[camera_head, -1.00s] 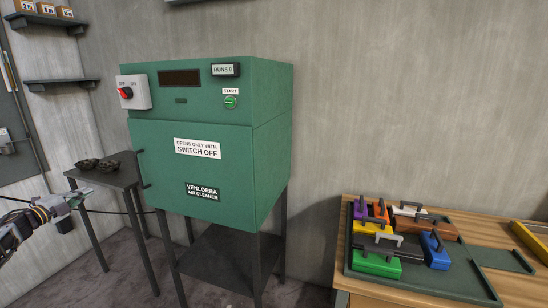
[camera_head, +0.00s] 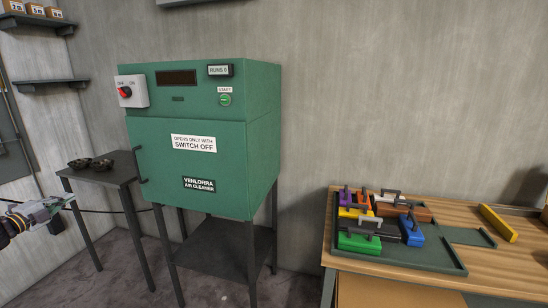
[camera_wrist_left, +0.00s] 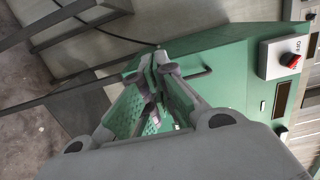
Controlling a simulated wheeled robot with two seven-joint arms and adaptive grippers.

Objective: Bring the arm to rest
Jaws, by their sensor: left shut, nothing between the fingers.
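My left gripper (camera_head: 66,203) is at the left edge of the head view, in front of the small dark side table. Its fingers are shut with nothing between them, and they also show in the left wrist view (camera_wrist_left: 155,60). The green air cleaner (camera_head: 205,165) stands to its right, its door closed. The red switch (camera_head: 125,92) sits on a white box at the cabinet's upper left. It shows in the left wrist view too (camera_wrist_left: 291,60). The gripper appears apart from the cabinet. My right gripper is not in view.
A small dark table (camera_head: 115,172) with dark bowl-like items (camera_head: 90,163) stands left of the cabinet. At right, a wooden bench (camera_head: 480,262) bears a green tray (camera_head: 455,266) with several coloured handled blocks. Wall shelves (camera_head: 45,81) are at upper left.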

